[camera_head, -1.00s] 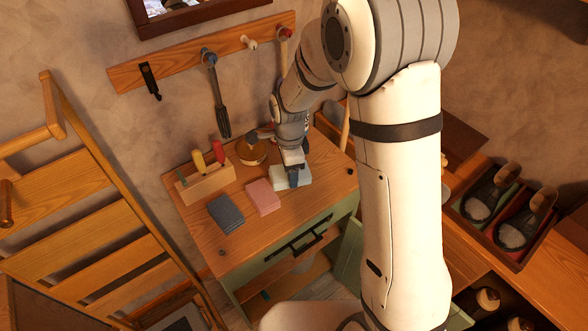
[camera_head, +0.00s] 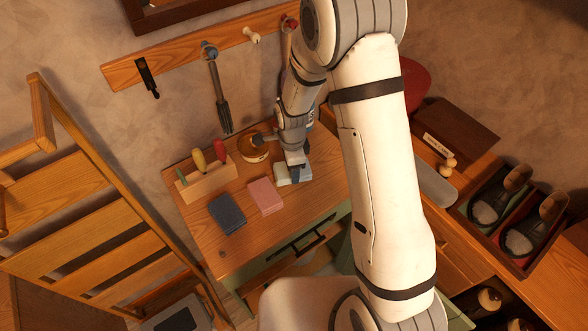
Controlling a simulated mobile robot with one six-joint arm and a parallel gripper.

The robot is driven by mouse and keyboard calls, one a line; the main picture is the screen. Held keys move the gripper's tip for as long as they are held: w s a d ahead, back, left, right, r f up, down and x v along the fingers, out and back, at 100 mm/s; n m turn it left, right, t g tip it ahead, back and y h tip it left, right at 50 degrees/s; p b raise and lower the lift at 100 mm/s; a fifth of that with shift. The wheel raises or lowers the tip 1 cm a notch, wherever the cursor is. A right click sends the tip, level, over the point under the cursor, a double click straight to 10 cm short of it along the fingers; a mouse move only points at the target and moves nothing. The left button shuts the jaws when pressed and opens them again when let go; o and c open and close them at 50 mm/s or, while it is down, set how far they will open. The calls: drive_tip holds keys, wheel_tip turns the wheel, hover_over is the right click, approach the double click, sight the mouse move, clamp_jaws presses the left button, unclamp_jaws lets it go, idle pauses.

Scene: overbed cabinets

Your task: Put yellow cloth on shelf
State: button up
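My gripper (camera_head: 295,170) points down at a pale, whitish folded cloth (camera_head: 283,179) on top of the green-fronted wooden cabinet (camera_head: 222,256). It covers part of this cloth and appears to touch it. Its fingers are too small and hidden to show whether they are open or shut. A pink folded cloth (camera_head: 265,197) and a dark blue-grey folded cloth (camera_head: 227,214) lie to the left of it. I see no clearly yellow cloth. A wooden shelf surface (camera_head: 290,272) shows below the cabinet top, partly hidden by my own body.
A wooden tool block (camera_head: 207,180) with coloured handles and a round wooden item (camera_head: 254,152) stand behind the cloths. A wooden ladder-like rack (camera_head: 90,210) is at the left.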

drive_tip(key=shift+f, duration=1.45)
drive_tip(key=o, duration=0.9)
drive_tip(key=shift+p, duration=0.3)
